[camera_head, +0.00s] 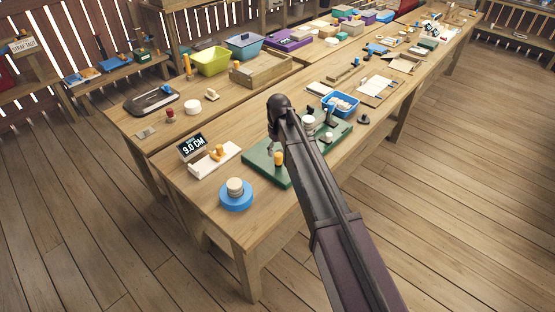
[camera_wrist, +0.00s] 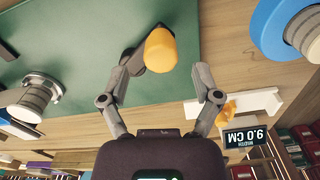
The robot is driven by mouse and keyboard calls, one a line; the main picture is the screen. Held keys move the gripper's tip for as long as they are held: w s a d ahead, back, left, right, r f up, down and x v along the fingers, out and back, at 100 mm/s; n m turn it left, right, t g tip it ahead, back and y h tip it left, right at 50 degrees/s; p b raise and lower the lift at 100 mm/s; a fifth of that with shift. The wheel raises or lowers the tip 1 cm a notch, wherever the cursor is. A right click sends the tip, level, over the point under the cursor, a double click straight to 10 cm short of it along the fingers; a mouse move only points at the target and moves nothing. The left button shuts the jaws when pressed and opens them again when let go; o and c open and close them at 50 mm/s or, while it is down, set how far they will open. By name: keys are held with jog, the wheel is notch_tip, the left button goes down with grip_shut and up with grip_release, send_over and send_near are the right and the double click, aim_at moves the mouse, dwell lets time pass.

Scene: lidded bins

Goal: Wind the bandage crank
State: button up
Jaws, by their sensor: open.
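The crank has an upright yellow-orange knob (camera_head: 278,158) on a dark arm. It stands at the near left edge of a green board (camera_head: 256,160) on the bench. In the wrist view the knob (camera_wrist: 160,50) appears between and just beyond the fingertips of my gripper (camera_wrist: 167,68). The fingers are spread open and seem apart from the knob. In the head view my gripper (camera_head: 272,146) hangs above the board beside the knob. A pale roll on a metal spool (camera_wrist: 30,98) stands on the board. My arm hides part of the board in the head view.
A display reading 9.0 CM (camera_head: 193,146) stands behind a white gauge with an orange piece (camera_head: 215,160). A blue round base with a pale roll (camera_head: 236,195) sits at the near edge. A blue basket (camera_head: 340,104) stands behind the board. Bare wood lies left of the gauge.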

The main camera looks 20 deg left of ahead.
jog(key=shift+f+b, duration=1.15)
jog(key=shift+f, duration=0.3)
grip_shut()
jog(key=shift+a, duration=0.2)
jog(key=shift+w+d, duration=0.1)
jog(key=shift+d, duration=0.1)
jog(key=shift+a, duration=0.1)
